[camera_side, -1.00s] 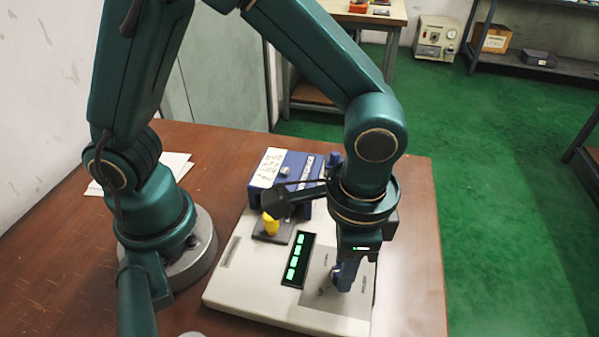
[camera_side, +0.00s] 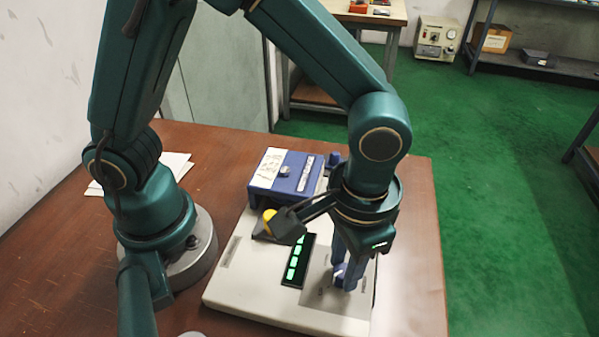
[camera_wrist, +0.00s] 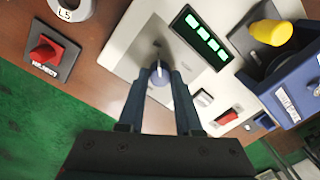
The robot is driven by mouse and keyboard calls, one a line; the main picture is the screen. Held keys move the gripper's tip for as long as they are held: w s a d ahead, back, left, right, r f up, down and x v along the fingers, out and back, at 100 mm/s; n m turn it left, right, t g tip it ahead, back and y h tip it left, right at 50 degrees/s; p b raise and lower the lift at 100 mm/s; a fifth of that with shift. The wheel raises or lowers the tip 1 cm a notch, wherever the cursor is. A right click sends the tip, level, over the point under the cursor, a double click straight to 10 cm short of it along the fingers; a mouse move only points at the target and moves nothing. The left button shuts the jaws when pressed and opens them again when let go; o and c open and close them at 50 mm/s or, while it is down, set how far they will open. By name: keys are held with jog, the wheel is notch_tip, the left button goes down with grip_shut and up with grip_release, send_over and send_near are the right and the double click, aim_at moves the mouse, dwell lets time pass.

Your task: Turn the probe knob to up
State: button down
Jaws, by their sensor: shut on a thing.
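The probe knob (camera_wrist: 159,75) is a small blue-grey knob with a white line on its top. It sits on the grey panel of the cream-coloured machine (camera_side: 245,295), and shows partly between my fingers in the side view (camera_side: 341,277). My gripper (camera_wrist: 160,78) points down and is shut on the knob, one finger on each side. In the side view my gripper (camera_side: 341,272) is at the front right of the machine. The marks around the knob are too small to read, and my fingers hide some of them.
A green-lit display (camera_side: 295,262) lies left of the knob. Behind are a yellow knob (camera_wrist: 270,33) and a blue box (camera_side: 285,174). The wrist view shows a red rocker switch (camera_wrist: 228,117), a red piece (camera_wrist: 45,50) on a dark plate and a grey ring (camera_wrist: 72,10).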

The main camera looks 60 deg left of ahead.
jog(key=c, duration=0.6)
grip_release()
jog(key=shift+d+r, duration=0.1)
jog(key=shift+r, duration=2.5)
jog(key=a+r+n+t, duration=0.45)
jog(key=a+r, duration=0.45)
jog(key=a, duration=0.4)
jog(key=shift+s+a+f+m+t, duration=0.2)
jog(key=shift+s+a+f+m, duration=0.2)
jog(key=shift+s, duration=0.2)
jog(key=shift+s+a+f+m+t, duration=0.15)
jog(key=shift+s+a+f+m, duration=0.15)
jog(key=shift+s+f+m, duration=0.25)
jog(key=shift+s+a+f+m+t, duration=0.2)
jog(key=shift+s+a+f+m, duration=0.15)
jog(key=shift+s, duration=0.35)
